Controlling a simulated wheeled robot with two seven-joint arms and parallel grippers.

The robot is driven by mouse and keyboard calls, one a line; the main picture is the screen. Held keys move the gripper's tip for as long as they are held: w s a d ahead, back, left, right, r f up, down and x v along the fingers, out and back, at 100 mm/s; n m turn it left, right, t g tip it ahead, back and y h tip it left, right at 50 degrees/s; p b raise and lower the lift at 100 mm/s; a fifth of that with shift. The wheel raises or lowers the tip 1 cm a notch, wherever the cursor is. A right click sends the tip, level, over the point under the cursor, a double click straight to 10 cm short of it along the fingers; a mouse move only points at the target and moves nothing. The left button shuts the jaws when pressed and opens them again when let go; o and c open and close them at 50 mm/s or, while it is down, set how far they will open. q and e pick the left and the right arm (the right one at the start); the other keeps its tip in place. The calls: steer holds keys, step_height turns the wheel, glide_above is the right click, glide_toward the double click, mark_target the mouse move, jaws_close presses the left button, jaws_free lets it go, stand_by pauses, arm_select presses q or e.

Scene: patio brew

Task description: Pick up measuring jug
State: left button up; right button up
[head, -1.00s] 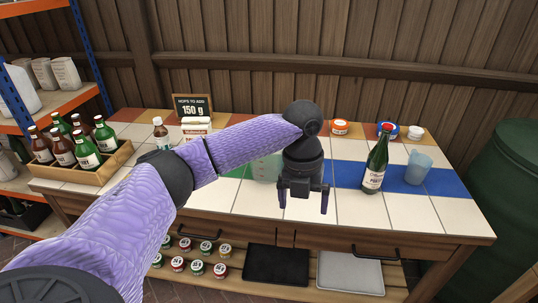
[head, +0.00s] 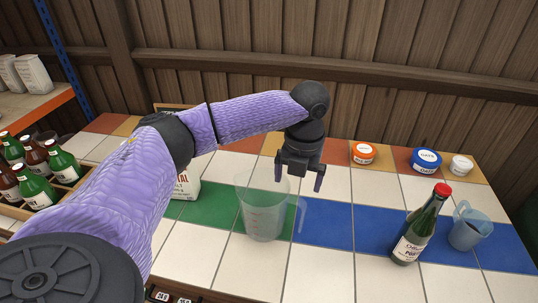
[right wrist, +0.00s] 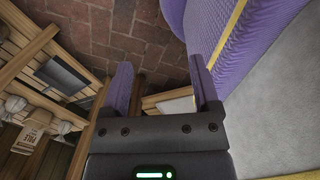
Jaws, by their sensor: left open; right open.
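The clear measuring jug (head: 263,222) stands upright on the green and white tiles of the table, with faint markings and its handle on the right side. My left gripper (head: 299,178) is open and empty, pointing down above and behind the jug's handle side, apart from it as far as I can tell. A smaller blue jug (head: 467,234) stands at the right on the blue tiles. My right gripper (right wrist: 162,78) is open and empty in the right wrist view, over brick floor away from the jug.
A green bottle with a red cap (head: 420,228) stands left of the blue jug. A bottle crate (head: 69,190) is at left. White tiles in front are clear.

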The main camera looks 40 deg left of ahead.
mark_target(298, 198)
arm_select(q)
step_height(298, 198, down, 4)
steer(key=shift+s+a+f+b, duration=0.1)
steer(key=shift+s+a+b, duration=0.05)
steer(key=shift+b, duration=0.55)
steer(key=f, duration=0.1)
steer(key=f+b, duration=0.1)
steer(key=f, duration=0.1)
steer(key=f+b, duration=0.1)
steer(key=shift+d+f, duration=0.15)
steer(key=shift+d, duration=0.2)
steer(key=shift+f, duration=0.1)
steer(key=shift+r, duration=0.2)
steer(key=shift+c, duration=0.5)
steer(key=c, duration=1.2)
jaws_close()
arm_select(e)
steer(key=shift+g, duration=0.4)
steer(key=s+f, duration=0.1)
steer(key=d+f, duration=0.1)
steer(key=s+f, duration=0.1)
steer(key=shift+s+d+f, duration=0.25)
steer(key=shift+s+f, duration=0.1)
steer(key=shift+f, duration=0.05)
